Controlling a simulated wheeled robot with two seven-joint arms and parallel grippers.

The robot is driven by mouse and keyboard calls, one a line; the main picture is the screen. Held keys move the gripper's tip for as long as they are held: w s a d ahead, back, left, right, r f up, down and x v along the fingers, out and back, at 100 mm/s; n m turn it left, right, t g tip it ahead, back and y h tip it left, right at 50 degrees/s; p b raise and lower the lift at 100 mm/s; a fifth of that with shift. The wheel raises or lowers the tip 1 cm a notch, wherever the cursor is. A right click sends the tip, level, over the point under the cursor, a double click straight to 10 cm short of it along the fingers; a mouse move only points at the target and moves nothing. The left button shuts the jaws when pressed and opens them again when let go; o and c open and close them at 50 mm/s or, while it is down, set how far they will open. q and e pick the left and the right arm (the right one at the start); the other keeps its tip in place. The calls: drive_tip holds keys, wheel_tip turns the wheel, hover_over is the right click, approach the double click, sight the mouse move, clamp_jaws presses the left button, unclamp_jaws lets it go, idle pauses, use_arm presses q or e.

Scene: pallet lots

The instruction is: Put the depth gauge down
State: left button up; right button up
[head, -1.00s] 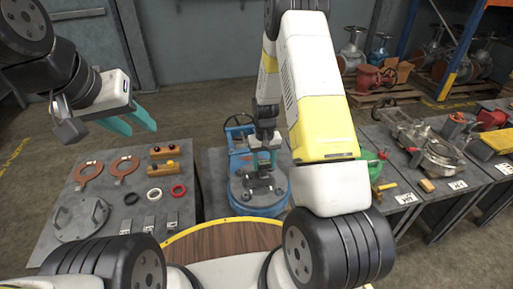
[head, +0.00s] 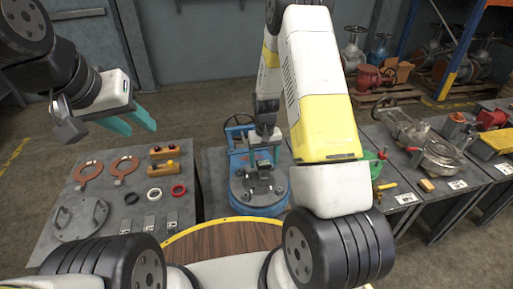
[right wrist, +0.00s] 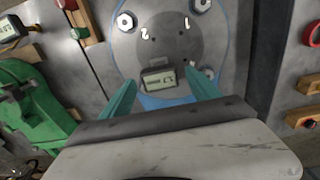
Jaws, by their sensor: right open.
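The depth gauge (right wrist: 159,79), a dark block with a small lit display, rests on the round grey face of the blue valve (right wrist: 225,30), near its rim. My right gripper (right wrist: 164,88) is open, with one teal finger on each side of the gauge and a visible gap to both. In the head view my right gripper (head: 264,156) is low over the valve (head: 258,208); the gauge is small and hard to make out there. My left gripper (head: 132,122) is open and empty, above the left table's far side.
The left table (head: 60,190) holds copper-coloured rings (head: 88,171), a grey flange cover (head: 80,218), small rings and wooden blocks with yellow parts (head: 165,168). A right-hand bench has a green tool (head: 374,162) and a large metal valve (head: 440,158). Another device with a display (right wrist: 10,24) shows at upper left.

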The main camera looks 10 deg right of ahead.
wheel_tip(320, 180, up, 10)
wheel_tip(320, 180, up, 8)
drive_tip(key=t, duration=0.1)
hover_over(264, 162)
drive_tip(key=s, duration=0.2)
drive_tip(key=s+a+r+t+y, duration=0.2)
drive_tip(key=s+r+t, duration=0.3)
drive_tip(key=s+r, duration=1.3)
drive_tip(key=s, duration=0.4)
drive_tip(key=shift+s+a+r, duration=0.15)
drive_tip(key=shift+s, duration=0.1)
